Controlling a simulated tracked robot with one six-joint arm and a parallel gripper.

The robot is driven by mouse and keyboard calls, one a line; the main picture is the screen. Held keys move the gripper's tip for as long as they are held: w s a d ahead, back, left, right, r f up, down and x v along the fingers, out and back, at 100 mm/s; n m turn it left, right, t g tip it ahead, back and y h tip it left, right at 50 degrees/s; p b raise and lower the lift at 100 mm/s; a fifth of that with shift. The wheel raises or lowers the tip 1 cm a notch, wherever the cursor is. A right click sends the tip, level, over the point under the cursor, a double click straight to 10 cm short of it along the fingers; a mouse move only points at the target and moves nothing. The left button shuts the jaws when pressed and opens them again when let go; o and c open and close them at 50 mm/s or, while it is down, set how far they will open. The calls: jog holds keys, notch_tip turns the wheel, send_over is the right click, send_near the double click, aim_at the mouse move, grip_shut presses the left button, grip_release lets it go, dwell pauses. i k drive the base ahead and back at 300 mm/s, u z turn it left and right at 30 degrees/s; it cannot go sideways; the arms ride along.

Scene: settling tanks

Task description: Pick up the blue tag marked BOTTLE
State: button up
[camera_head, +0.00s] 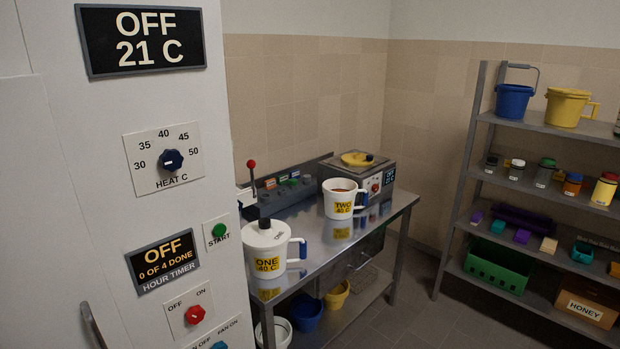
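No blue tag with a readable BOTTLE marking shows. A grey rack (290,194) at the back of the steel table (330,240) holds several small coloured pieces, and their lettering is too small to read. My gripper is not in view.
White lidded jug ONE (264,248) and jug TWO (340,198) stand on the table, with a hotplate-like unit (370,180) at its back right. A white cabinet (80,200) with controls fills the left. A loaded shelf (560,204) stands right. Floor (400,310) between table and shelf is clear.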

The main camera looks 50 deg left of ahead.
aim_at(296, 173)
jog(key=u, duration=0.35)
jog(key=i, duration=1.65)
jog(key=u, duration=0.65)
jog(key=i, duration=0.8)
jog(key=u, duration=0.75)
jog(key=i, duration=0.55)
jog(key=u, duration=0.85)
jog(key=i, duration=0.75)
jog(key=u, duration=0.5)
